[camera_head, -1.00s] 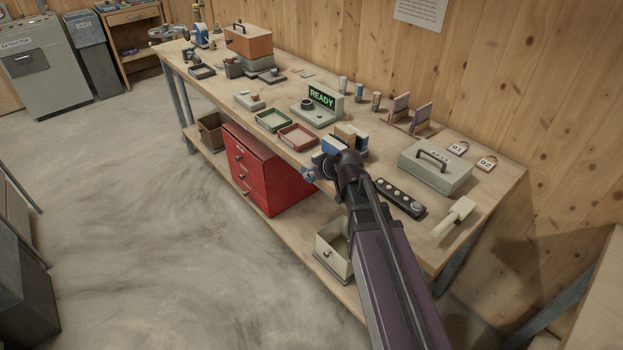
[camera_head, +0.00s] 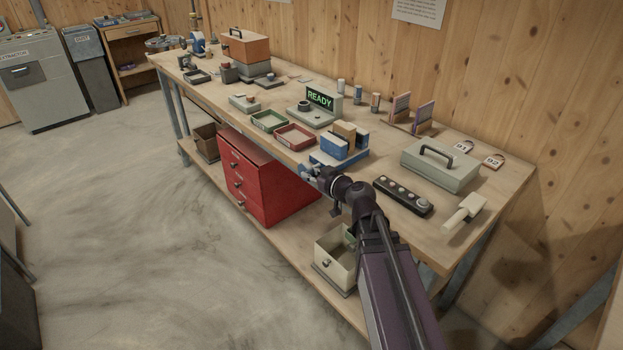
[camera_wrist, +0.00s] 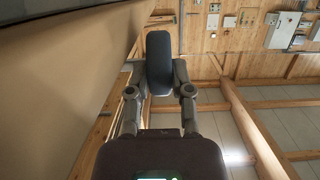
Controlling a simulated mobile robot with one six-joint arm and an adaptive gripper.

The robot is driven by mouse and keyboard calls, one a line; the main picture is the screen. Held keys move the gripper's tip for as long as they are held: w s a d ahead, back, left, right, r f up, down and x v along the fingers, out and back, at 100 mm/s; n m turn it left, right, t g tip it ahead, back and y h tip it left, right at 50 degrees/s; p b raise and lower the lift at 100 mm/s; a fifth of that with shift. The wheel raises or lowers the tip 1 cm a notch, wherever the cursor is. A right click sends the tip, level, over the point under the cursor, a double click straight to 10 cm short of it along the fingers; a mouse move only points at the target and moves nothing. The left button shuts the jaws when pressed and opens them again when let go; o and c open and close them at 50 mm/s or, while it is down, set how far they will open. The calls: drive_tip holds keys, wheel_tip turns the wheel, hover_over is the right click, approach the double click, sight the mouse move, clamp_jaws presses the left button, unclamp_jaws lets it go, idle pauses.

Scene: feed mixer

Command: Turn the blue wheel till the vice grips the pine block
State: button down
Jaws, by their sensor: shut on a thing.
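The blue vice (camera_head: 326,157) stands at the front edge of the bench. The pine block (camera_head: 345,131) sits upright between its two blue jaws; whether both jaws touch it is too small to tell. The blue wheel (camera_head: 307,170) is at the vice's front, past the bench edge, partly hidden by my gripper (camera_head: 316,174). In the wrist view the wheel (camera_wrist: 158,62) shows as a dark blue rounded shape, edge-on. My gripper (camera_wrist: 160,80) has one finger on each side of it and is shut on it.
A black button strip (camera_head: 403,196) and a grey case with a handle (camera_head: 438,166) lie right of the vice. A red tray (camera_head: 295,137) and the READY box (camera_head: 317,108) are to its left. A red drawer cabinet (camera_head: 262,180) and an open cream bin (camera_head: 335,262) are below.

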idle(0.4)
drive_tip(key=c, duration=0.5)
unclamp_jaws()
drive_tip(key=shift+w+a+r+p, duration=0.1)
drive_tip(key=shift+r+p, duration=0.15)
drive_tip(key=shift+p, duration=0.55)
